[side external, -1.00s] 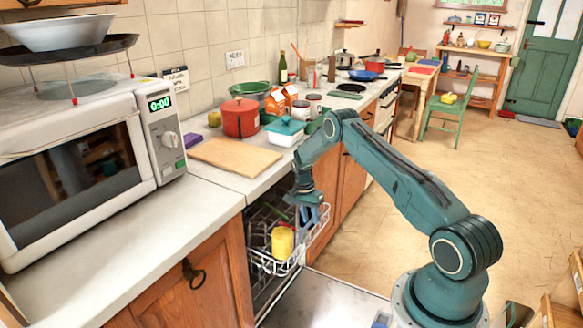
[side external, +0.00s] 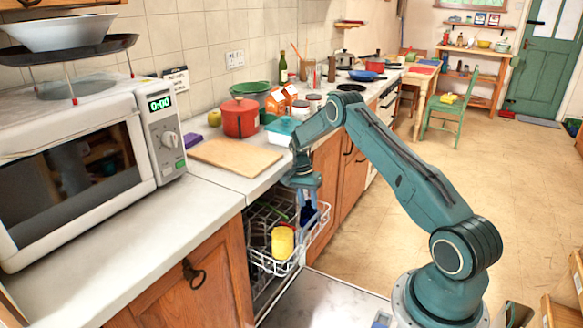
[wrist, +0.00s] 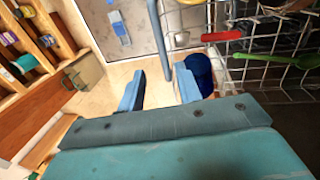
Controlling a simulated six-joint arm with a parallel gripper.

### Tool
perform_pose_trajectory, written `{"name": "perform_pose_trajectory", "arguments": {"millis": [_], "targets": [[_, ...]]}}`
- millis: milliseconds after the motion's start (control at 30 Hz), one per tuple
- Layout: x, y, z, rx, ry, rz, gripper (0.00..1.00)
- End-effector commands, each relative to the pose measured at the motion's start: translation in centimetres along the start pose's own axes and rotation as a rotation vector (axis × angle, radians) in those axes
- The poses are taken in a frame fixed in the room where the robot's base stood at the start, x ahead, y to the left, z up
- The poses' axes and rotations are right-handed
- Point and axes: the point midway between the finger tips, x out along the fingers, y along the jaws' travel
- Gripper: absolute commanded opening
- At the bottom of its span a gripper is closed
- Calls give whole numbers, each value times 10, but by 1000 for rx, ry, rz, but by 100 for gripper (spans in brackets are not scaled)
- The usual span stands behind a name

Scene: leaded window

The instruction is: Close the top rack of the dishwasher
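The top rack (side external: 272,264) is a white wire basket, pulled out of the dishwasher beneath the counter. It holds a yellow mug (side external: 283,243) and other dishes. The dishwasher door (side external: 325,302) lies open below. In the side view my gripper (side external: 310,208) points down over the rack's far front part and hides some of it. In the wrist view my gripper (wrist: 159,80) has its two blue fingers apart, with a grey-blue bar, likely the rack's front rim (wrist: 161,40), between them. Whether a finger touches it is unclear. The rack's wires (wrist: 245,56) show to the right.
The counter edge and wooden cupboards (side external: 190,278) flank the dishwasher. A cutting board (side external: 233,156) and a red pot (side external: 240,118) stand on the counter above. A red-handled item (wrist: 221,36) and a green spoon (wrist: 296,61) lie in the rack. Open floor (side external: 480,180) lies to the right.

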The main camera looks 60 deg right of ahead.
Motion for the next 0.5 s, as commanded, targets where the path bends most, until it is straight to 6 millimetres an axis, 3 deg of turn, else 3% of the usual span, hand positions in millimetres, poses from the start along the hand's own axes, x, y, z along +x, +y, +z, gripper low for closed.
{"name": "perform_pose_trajectory", "arguments": {"millis": [200, 500], "targets": [[-33, 6, 0, 0, 1, -1, 34], [-50, 10, 0, -1, 0, 1, 34]]}}
